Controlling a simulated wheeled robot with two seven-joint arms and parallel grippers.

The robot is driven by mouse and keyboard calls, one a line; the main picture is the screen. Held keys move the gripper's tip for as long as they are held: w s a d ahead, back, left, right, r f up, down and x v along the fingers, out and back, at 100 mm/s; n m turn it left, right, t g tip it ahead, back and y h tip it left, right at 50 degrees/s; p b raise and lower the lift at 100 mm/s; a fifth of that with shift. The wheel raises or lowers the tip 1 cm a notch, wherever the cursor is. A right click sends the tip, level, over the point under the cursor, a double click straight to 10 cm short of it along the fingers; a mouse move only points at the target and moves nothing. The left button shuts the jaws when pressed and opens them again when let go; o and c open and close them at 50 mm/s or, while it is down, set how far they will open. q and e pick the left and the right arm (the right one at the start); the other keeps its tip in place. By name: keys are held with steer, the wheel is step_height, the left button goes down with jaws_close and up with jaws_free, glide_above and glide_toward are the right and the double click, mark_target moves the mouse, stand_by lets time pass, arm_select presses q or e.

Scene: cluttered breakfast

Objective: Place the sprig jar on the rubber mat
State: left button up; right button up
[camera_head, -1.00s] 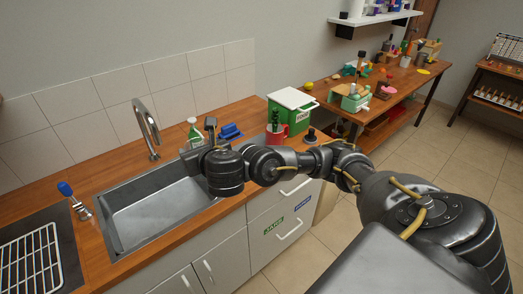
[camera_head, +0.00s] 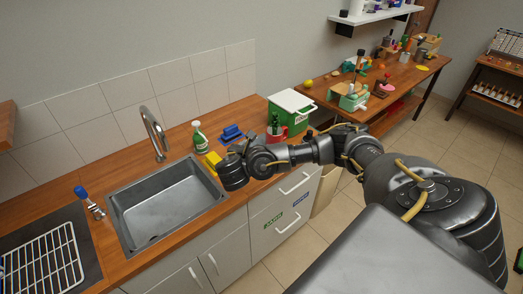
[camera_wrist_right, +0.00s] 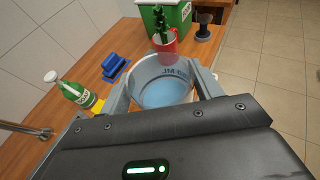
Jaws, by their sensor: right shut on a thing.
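My right gripper (camera_wrist_right: 163,86) is shut on a clear jar (camera_wrist_right: 164,72) with dark lettering and a bluish inside. The jar is wide-mouthed and sits between the two fingers; no sprig shows in it. In the head view my right wrist hides most of the jar, right of the sink. A dark green sprig-like thing (camera_wrist_right: 160,22) rises at the red mug (camera_wrist_right: 164,42) beyond the jar; I cannot tell whether it stands in the mug. A dark mat-like surface (camera_head: 88,250) lies left of the sink under a wire rack. My left gripper is not in view.
The steel sink (camera_head: 165,208) has a tall tap (camera_head: 154,130). A green bottle (camera_head: 199,137), a yellow sponge (camera_head: 211,161) and a blue brush-like thing (camera_head: 231,133) stand behind my wrist. A green box (camera_head: 290,112) is farther right. A blue-topped tool (camera_head: 86,198) stands left of the sink.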

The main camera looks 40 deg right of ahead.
steer(key=f+b, duration=0.1)
steer(key=b, duration=0.1)
steer(key=w+d+f+b, duration=0.1)
steer(key=b, duration=0.2)
steer(key=shift+d, duration=0.3)
steer(key=shift+w+d+f+p, duration=0.3)
steer(key=shift+w+d+f, duration=0.85)
steer(key=shift+d+f, duration=0.6)
steer(key=shift+w+d+f+p, duration=0.3)
steer(key=shift+w+d+f, duration=1.05)
steer(key=shift+f, duration=0.55)
steer(key=shift+w+d+f+p, duration=0.3)
steer(key=shift+w+d+f, duration=0.7)
steer(key=shift+d+f, duration=0.85)
steer(key=o, duration=1.2)
steer(key=shift+f, duration=0.1)
